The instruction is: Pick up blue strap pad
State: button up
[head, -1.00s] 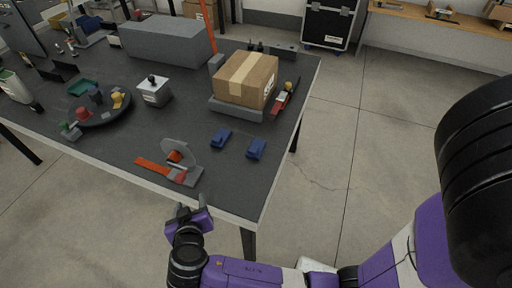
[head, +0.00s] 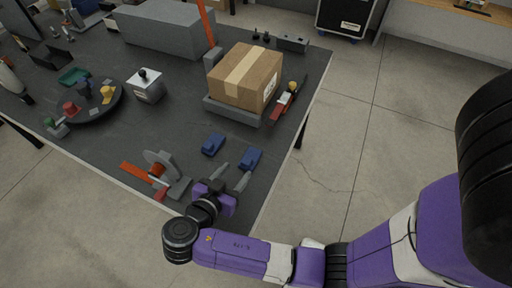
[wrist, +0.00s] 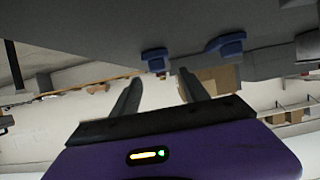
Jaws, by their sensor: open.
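Two similar blue pads lie on the dark tabletop (head: 130,125): a left pad (head: 213,144) and a right pad (head: 251,159) nearer the table's right edge. I cannot tell which the task means. My gripper (head: 237,170) is open and empty over the table's front corner, just short of the right pad, its fingers pointing towards the pads. In the wrist view, where the table is at the top, one blue pad (wrist: 155,60) appears beyond the gap between the fingertips (wrist: 160,76). The other blue pad (wrist: 228,45) lies to its right. Neither pad is between the jaws.
A grey device with an orange strap (head: 165,172) stands left of my gripper. Behind the pads, a cardboard box (head: 245,77) sits on a grey base, with a red tool (head: 284,104) beside it. A round tray (head: 103,112) holds coloured parts farther left.

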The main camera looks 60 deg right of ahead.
aim_at(247, 159)
jog(key=x, duration=0.2)
jog(key=shift+s+d+r, duration=0.1)
jog(key=shift+s+d, duration=0.1)
jog(key=shift+d, duration=0.25)
jog(key=p+x, duration=0.2)
jog(key=x, duration=0.3)
jog(key=shift+s+d+r, duration=0.1)
jog(key=shift+r, duration=0.05)
jog(key=shift+d+f, duration=0.25)
jog(key=shift+d, duration=0.1)
jog(key=c, duration=1)
